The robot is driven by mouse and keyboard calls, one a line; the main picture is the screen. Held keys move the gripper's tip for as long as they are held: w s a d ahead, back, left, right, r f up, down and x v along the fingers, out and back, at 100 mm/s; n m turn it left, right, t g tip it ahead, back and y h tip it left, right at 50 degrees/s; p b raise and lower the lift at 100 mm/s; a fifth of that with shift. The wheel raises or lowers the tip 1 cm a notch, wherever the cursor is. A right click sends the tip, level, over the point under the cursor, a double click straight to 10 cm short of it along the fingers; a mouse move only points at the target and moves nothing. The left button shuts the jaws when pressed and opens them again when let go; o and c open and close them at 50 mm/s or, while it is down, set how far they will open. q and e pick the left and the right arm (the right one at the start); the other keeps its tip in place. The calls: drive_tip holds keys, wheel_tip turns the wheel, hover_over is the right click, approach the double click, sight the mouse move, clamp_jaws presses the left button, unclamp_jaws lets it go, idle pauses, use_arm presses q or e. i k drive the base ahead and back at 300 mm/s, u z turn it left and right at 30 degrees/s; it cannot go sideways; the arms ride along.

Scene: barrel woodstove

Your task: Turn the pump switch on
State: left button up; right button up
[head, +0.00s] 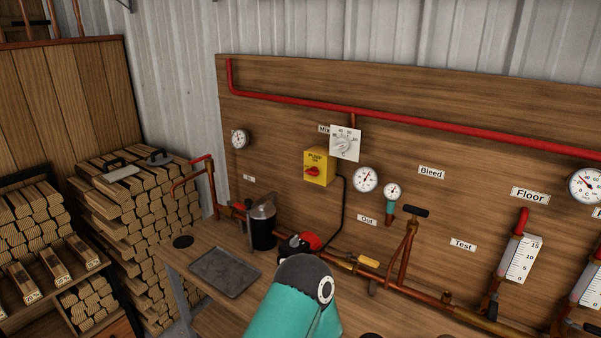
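The pump switch is a yellow box (324,163) labelled "PUMP ON" with a red rotary knob (312,171), mounted on the wooden panel near the middle of the head view. The knob looks small, and I cannot tell its exact setting. A teal and dark grey link of my own arm rises from the bottom centre, well below the switch. No gripper fingers show in this view, and nothing of mine touches the switch.
A white dial (345,144) sits just right of and above the switch. Below are a red and black pump (301,243), a dark canister (263,224) and copper pipes. A dark tray (225,272) lies on the bench. Stacked firewood (150,215) stands left. The space before the switch looks clear.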

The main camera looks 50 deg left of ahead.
sight(314, 171)
drive_tip(key=u, duration=0.05)
drive_tip(key=k, duration=0.7)
drive_tip(key=u, duration=1.4)
drive_tip(key=k, duration=0.15)
drive_tip(key=u, duration=0.15)
drive_tip(key=i, duration=0.55)
